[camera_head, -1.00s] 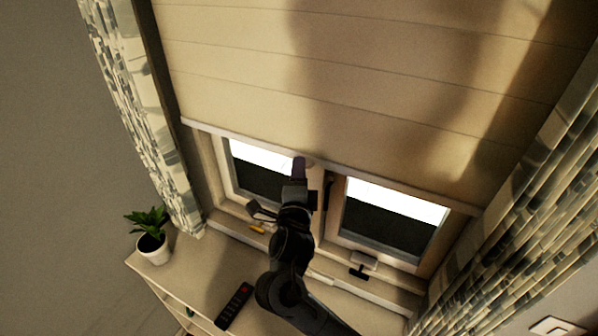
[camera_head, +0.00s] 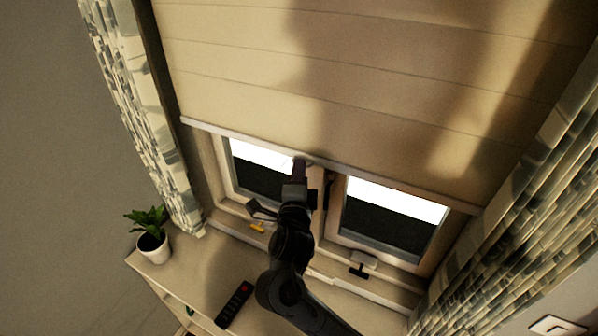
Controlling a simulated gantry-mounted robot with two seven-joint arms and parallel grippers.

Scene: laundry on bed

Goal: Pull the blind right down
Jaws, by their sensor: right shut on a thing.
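The beige blind (camera_head: 330,75) covers the upper part of the window in the head view. Its pale bottom bar (camera_head: 400,183) runs slantwise across the window, and the panes show below it. My right gripper (camera_head: 300,165) reaches up from the bottom of the view and is shut on the bottom bar near the window's middle. The fingertips are dark and small, so the exact grip is hard to see. My left gripper is not in view.
Patterned curtains hang at the left (camera_head: 150,130) and right (camera_head: 520,200). A potted plant (camera_head: 150,235) and a black remote (camera_head: 234,304) rest on the cabinet below. Small items, one yellow (camera_head: 257,227), lie near the sill.

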